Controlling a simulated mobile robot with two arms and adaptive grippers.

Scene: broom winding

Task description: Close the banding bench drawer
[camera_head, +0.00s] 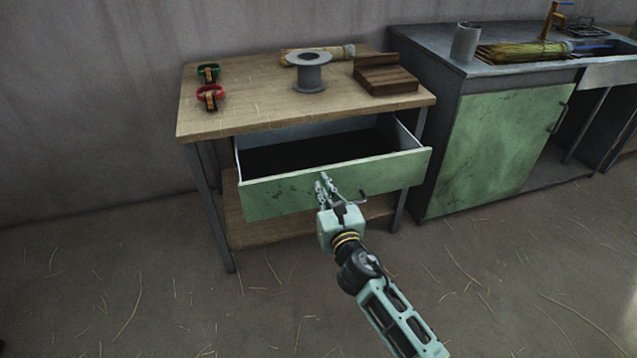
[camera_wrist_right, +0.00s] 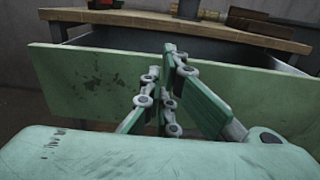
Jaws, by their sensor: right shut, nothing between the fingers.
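The banding bench (camera_head: 240,108) has a wooden top and grey metal legs. Its drawer (camera_head: 275,195), with a worn green front, stands pulled out under the top, and its dark inside shows. A dark handle (camera_head: 362,196) sticks out at the lower right of the front. My right gripper (camera_head: 325,180) is shut and empty, its fingertips at the middle of the drawer front. In the right wrist view the fingers (camera_wrist_right: 172,75) point at the drawer front (camera_wrist_right: 90,85); I cannot tell whether they touch it. My left gripper is not in view.
A green-doored cabinet (camera_head: 500,145) stands right of the bench. The straw-strewn floor in front is clear.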

